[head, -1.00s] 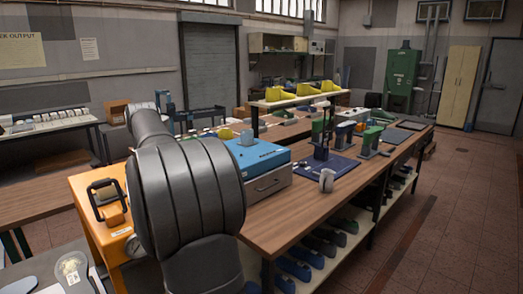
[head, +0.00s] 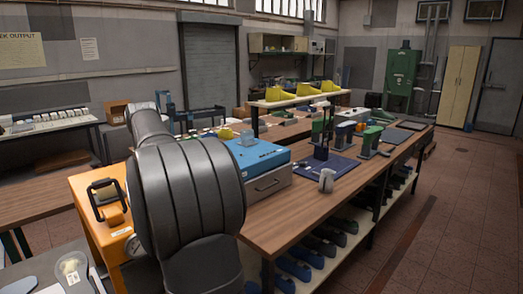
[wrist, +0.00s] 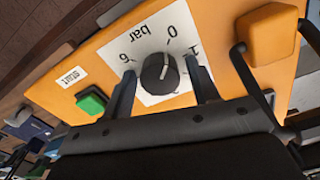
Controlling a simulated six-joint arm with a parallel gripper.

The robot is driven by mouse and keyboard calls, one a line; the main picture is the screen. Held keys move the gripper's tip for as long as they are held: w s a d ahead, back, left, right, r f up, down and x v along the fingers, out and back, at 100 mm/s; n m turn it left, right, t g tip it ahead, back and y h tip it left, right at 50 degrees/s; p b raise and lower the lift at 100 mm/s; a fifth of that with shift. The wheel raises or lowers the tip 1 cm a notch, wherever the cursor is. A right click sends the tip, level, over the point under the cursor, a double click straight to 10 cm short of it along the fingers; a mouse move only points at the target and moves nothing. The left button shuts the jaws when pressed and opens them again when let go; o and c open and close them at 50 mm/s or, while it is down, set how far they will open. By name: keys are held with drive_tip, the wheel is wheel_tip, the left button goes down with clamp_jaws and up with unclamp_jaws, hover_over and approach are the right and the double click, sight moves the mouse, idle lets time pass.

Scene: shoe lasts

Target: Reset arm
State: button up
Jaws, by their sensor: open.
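In the wrist view my gripper (wrist: 162,66) is open, with one dark finger on each side of a round black knob (wrist: 157,76). I cannot tell whether the fingers touch the knob. The knob sits on a white dial plate (wrist: 150,38) marked "bar" with numbers, on an orange panel (wrist: 222,70). In the head view the orange machine (head: 85,187) stands at the left, partly behind my grey arm (head: 190,195), and my gripper is hidden there.
A green start button (wrist: 92,101), an orange block (wrist: 267,33) and a black handle (wrist: 248,72) are close to my gripper.

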drive_tip(key=shift+n, duration=0.8)
wheel_tip(320, 180, up, 5)
drive_tip(key=shift+r, duration=0.1)
wheel_tip(320, 180, down, 5)
drive_tip(key=shift+r, duration=0.1)
drive_tip(key=shift+f, duration=0.25)
drive_tip(key=m, duration=0.4)
drive_tip(key=shift+m, duration=0.4)
wheel_tip(320, 180, up, 9)
drive_tip(key=shift+r, duration=0.1)
wheel_tip(320, 180, down, 2)
drive_tip(key=n, duration=0.5)
drive_tip(key=shift+n, duration=0.4)
wheel_tip(320, 180, down, 2)
drive_tip(key=n, duration=0.5)
drive_tip(key=shift+f+n, duration=0.3)
drive_tip(key=shift+f, duration=1.55)
